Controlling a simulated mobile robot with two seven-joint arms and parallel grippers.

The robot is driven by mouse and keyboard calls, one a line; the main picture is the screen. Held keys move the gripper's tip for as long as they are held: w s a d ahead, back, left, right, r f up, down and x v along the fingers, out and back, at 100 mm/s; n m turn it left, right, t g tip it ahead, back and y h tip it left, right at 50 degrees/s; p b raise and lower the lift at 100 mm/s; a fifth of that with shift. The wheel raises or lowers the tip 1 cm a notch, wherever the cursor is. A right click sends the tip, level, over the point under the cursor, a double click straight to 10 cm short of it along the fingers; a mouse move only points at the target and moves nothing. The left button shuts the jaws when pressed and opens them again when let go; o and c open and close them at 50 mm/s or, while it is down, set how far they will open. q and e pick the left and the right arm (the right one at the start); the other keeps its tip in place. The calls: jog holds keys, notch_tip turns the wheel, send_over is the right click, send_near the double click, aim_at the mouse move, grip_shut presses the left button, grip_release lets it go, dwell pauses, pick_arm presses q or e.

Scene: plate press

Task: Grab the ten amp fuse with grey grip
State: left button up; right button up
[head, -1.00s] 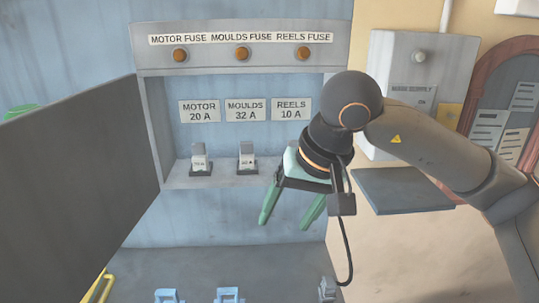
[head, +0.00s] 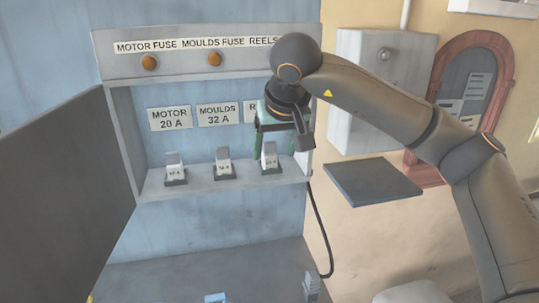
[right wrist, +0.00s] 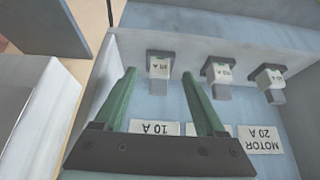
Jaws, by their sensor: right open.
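A fuse with a grey grip (head: 270,153) sits in the right-hand socket on the fuse box shelf, under the partly covered REELS plate. In the right wrist view this fuse (right wrist: 159,68) shows beyond and between my fingertips, below the 10 A plate (right wrist: 155,127), which appears upside down. Its own small lettering is too small to read surely. My right gripper (head: 277,146) is open, with green fingers to either side of the fuse; I cannot tell whether they touch it. The right gripper (right wrist: 158,75) looks empty in the wrist view. My left gripper is not in view.
Similar fuses stand left under MOTOR 20 A (head: 175,168) and MOULDS 32 A (head: 223,164). The open dark door (head: 65,185) flanks the box. A grey item (head: 312,286) and a blue one (head: 215,298) lie on the bench below. A dark ledge (head: 373,181) juts out right.

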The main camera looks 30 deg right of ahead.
aim_at(271, 146)
jog(key=w, duration=0.1)
jog(key=w+p, duration=0.1)
jog(key=shift+w+d+r, duration=0.1)
jog(key=shift+w+d, duration=0.2)
jog(key=shift+w, duration=0.05)
jog(key=shift+x, duration=1.25)
jog(key=shift+w+d+f, duration=0.1)
jog(key=shift+w+f, duration=0.2)
jog(key=shift+f, duration=0.05)
grip_shut()
